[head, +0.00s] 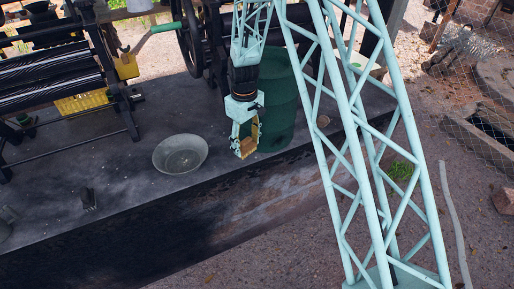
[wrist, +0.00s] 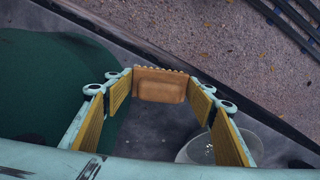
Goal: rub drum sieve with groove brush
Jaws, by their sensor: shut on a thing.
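My gripper (head: 245,146) is shut on a tan, block-like thing with a ridged edge, which I take as the groove brush (wrist: 160,86). It sits between the fingertips, above the grey bench near its front edge. A shallow round grey pan-like thing (head: 180,162) lies on the bench to the left of my gripper in the head view; it may be the drum sieve, but I cannot make out a mesh. Part of its rim and inside shows at the lower right of the wrist view (wrist: 238,143), partly hidden by a finger. The brush is apart from it.
A large green barrel (head: 283,112) stands close behind my gripper and fills the left of the wrist view (wrist: 55,75). A roller machine (head: 50,75) with black rollers stands at the back left. The bench (head: 110,200) is mostly clear in front of the machine.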

